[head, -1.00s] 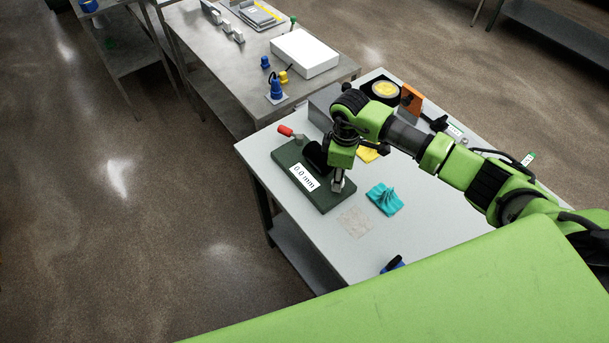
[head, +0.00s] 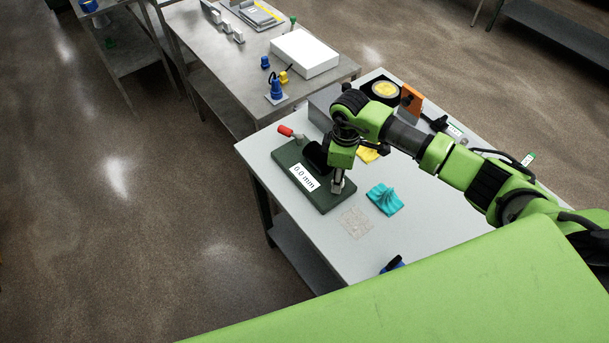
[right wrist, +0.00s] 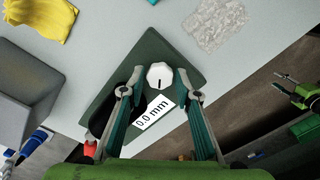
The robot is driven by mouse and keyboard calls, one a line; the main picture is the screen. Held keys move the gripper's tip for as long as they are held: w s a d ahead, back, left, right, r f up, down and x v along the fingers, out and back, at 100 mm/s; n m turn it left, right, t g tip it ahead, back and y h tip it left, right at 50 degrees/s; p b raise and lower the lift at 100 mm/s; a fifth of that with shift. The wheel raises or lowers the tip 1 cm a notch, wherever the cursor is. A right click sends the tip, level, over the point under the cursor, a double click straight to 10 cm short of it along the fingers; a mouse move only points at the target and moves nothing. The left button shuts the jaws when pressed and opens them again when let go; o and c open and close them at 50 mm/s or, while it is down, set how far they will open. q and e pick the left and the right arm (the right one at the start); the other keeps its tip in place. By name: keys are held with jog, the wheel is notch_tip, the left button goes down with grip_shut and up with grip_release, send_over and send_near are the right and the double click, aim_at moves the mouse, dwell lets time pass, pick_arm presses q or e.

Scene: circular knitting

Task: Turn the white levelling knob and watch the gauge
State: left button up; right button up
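The white levelling knob (right wrist: 160,76), with a dark index line, sits near one end of the dark green plate (right wrist: 155,47). My right gripper (right wrist: 160,74) points down over the plate, one finger on each side of the knob. A small gap shows between each fingertip and the knob, so it looks open. In the head view the right gripper (head: 338,184) hides the knob. The white gauge label (head: 304,177) on the plate reads 0.0 mm; it also shows in the right wrist view (right wrist: 152,114). My left gripper is not in the head view.
A teal cloth (head: 384,199), a clear crumpled sheet (head: 355,222) and a yellow cloth (head: 367,154) lie nearby. A grey box (right wrist: 22,110) stands beside the plate. The table's left edge is close to the plate.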

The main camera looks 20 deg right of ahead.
jog(key=shift+r+p, duration=1.3)
jog(key=shift+r, duration=1.7)
jog(key=o, duration=0.3)
